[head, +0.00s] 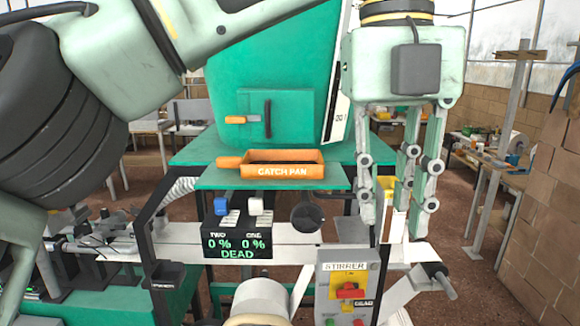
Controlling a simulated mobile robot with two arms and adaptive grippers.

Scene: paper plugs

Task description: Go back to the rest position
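My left gripper (396,205) hangs with its fingers pointing down, right of the orange catch pan (284,171). Its fingers are apart and I see nothing held between them. Its arm comes in from the left and leaves the top of the view before the gripper shows again at the right. My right gripper does not show. The catch pan sits on a green ledge (215,180) in front of the big green machine (285,65).
A black display (237,242) reads "TWO 0 %", "ONE 0 %" and "DEAD". Below the gripper, a stirrer box (345,290) has a yellow and red switch and is also marked "DEAD". A block wall (545,200) stands at the right. Benches are behind.

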